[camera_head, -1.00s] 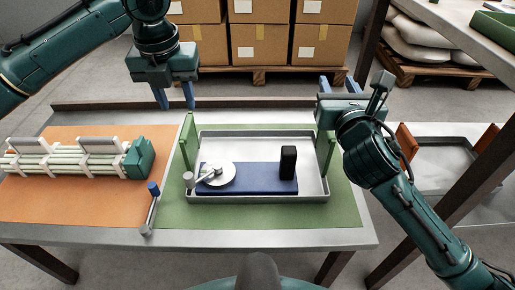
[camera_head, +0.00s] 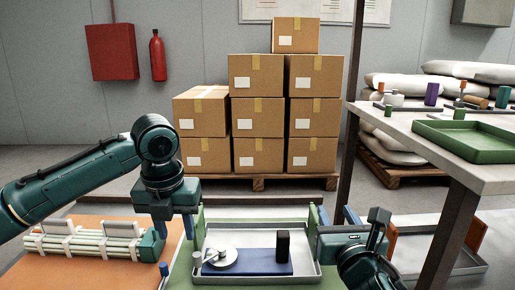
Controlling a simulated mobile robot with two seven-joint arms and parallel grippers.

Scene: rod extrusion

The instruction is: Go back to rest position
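My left gripper (camera_head: 175,229) points down over the gap between the orange mat and the green mat, its two blue fingers apart with nothing between them. My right gripper (camera_head: 336,216) is at the right side of the grey tray (camera_head: 314,270), its blue fingers apart, pointing away from me and empty. In the tray lies a blue plate (camera_head: 270,265) with a pale disc with a lever (camera_head: 222,258) and an upright black block (camera_head: 283,246) on it. A bundle of pale rods with a green end block (camera_head: 150,245) lies on the orange mat (camera_head: 90,272).
A side table at right holds a green tray (camera_head: 470,141) and small parts, with a dark post (camera_head: 354,110) beside it. Stacked boxes (camera_head: 257,120) stand on a pallet behind. A second tray (camera_head: 430,258) lies beyond my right arm.

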